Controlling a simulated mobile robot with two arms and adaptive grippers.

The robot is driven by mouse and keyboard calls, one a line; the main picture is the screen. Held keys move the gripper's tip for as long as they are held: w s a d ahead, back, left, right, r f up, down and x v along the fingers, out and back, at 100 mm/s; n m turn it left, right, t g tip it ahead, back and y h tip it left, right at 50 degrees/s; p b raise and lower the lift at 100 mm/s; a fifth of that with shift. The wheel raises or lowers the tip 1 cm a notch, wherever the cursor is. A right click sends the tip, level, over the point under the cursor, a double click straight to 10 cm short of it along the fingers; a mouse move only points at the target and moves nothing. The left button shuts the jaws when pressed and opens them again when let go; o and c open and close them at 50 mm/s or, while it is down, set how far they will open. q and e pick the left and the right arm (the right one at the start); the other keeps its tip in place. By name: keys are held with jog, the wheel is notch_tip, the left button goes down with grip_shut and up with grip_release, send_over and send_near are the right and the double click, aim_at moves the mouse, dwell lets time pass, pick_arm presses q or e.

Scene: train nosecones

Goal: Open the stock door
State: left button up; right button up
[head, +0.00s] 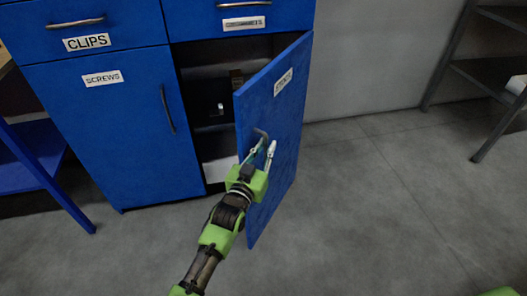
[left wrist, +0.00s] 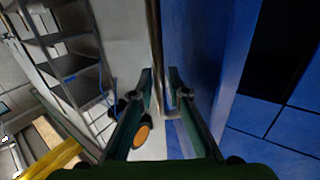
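The stock door (head: 270,130) is a blue panel on the right of the cabinet, with a white label I cannot read clearly. It stands swung outward, and the dark inside of the cabinet shows behind it. Its metal handle (head: 261,133) is near the door's outer face. My left gripper (head: 263,150) is at this handle, its fingers apart. In the left wrist view the two fingertips (left wrist: 160,82) lie on either side of a thin metal bar beside the blue door (left wrist: 215,60). Firm contact cannot be seen.
The blue cabinet's screws door (head: 110,125) is shut, with the clips drawer (head: 90,28) above it. A dark shelf rack (head: 490,75) stands at the right, and a blue stand (head: 45,150) at the left. The grey floor (head: 370,210) right of the door is clear.

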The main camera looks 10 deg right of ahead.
pick_arm(q)
jog(key=v, duration=1.2)
jog(key=shift+s, duration=0.1)
